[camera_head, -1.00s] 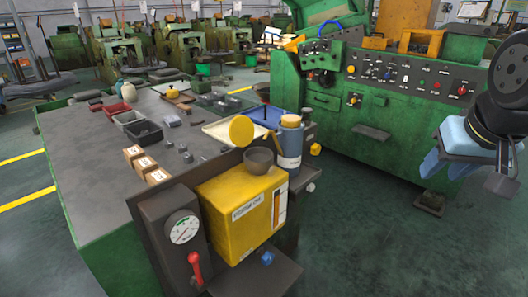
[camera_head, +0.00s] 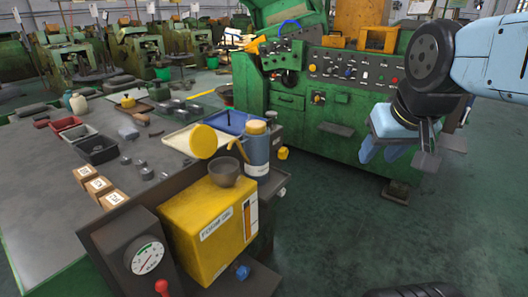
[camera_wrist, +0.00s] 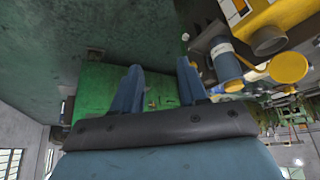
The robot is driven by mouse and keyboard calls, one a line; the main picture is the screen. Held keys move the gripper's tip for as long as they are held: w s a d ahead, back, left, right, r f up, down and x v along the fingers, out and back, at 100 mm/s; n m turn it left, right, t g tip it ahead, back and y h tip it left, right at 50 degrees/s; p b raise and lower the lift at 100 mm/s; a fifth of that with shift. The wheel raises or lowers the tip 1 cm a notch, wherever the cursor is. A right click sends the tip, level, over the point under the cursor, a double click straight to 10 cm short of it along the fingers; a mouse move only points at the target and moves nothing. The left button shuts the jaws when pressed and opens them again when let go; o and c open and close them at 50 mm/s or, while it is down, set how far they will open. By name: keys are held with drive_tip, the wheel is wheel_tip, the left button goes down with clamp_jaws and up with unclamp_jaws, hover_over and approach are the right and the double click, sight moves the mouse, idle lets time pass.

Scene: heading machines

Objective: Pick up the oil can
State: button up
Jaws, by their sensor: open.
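A small yellow rounded can (camera_head: 127,101), which looks like the oil can, stands on a board on the workbench in the head view. A blue bottle with a yellow cap and handle (camera_head: 257,150) stands at the bench's near right corner; I cannot tell for sure which is the oil can. The bottle also shows in the wrist view (camera_wrist: 225,66). My gripper (camera_head: 381,154) is open and empty, over the floor to the right of both, in front of the green machine. Its two blue fingers (camera_wrist: 158,78) show apart in the wrist view.
A yellow box (camera_head: 212,225), a dark bowl (camera_head: 223,172) and a yellow disc (camera_head: 203,142) crowd the bench's near corner. A gauge (camera_head: 147,259) is at its front. Bins and cartons (camera_head: 98,186) lie along the bench.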

drive_tip(key=shift+o, duration=1.4)
drive_tip(key=shift+f, duration=0.1)
drive_tip(key=o, duration=0.8)
drive_tip(key=w+a+f+m+g+y, duration=0.4)
drive_tip(key=a+f+y, duration=0.1)
drive_tip(key=a, duration=0.3)
drive_tip(key=shift+a+f+m, duration=0.3)
drive_tip(key=shift+f, duration=0.2)
drive_tip(key=m+t+y, duration=0.7)
drive_tip(key=m+y, duration=0.4)
drive_tip(key=m, duration=0.8)
approach(255, 138)
drive_tip(key=w+d+f, duration=0.2)
drive_tip(key=w+d, duration=0.1)
drive_tip(key=x, duration=1.3)
drive_tip(key=shift+w+a+f, duration=0.2)
